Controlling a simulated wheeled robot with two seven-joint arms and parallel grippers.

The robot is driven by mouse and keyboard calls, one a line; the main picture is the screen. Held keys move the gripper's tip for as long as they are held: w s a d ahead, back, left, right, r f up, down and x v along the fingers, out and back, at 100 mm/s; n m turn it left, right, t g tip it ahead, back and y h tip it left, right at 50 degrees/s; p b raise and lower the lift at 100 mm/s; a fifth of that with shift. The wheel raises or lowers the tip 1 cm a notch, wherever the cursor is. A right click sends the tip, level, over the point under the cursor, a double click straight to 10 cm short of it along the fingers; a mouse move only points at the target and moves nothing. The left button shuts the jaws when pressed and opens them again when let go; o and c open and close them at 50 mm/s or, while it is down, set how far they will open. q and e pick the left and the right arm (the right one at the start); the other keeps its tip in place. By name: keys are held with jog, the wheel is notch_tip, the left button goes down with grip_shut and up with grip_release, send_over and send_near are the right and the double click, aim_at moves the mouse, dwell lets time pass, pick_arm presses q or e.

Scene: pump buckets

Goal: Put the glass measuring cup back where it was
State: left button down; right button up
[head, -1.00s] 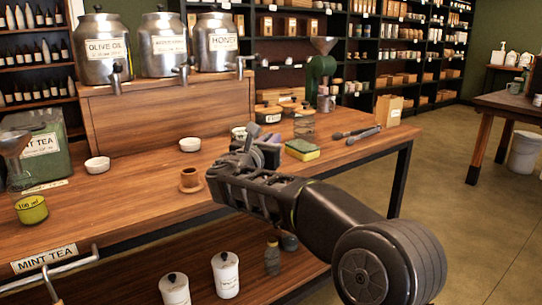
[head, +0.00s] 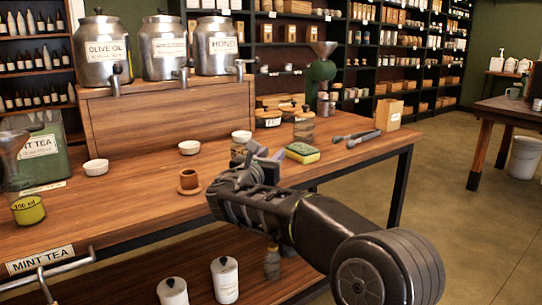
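A small clear cup marked 150 ml (head: 28,210), with yellow-green colouring, stands upright on the left of the wooden table below a funnel (head: 12,150); it looks like the glass measuring cup. My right gripper (head: 256,162) is over the table's front middle, well to the right of that cup. My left gripper is not in view.
A brown cup on a saucer (head: 189,181) stands just left of my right gripper. White bowls (head: 95,167) (head: 189,147), a sponge (head: 302,153) and a glass jar (head: 303,131) are on the table (head: 120,205). Metal dispensers (head: 217,45) stand on a box behind.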

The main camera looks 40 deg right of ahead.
jog(key=shift+r, duration=0.15)
jog(key=p+v, duration=0.2)
jog(key=v, duration=1)
jog(key=shift+c, duration=0.2)
dwell(1.2)
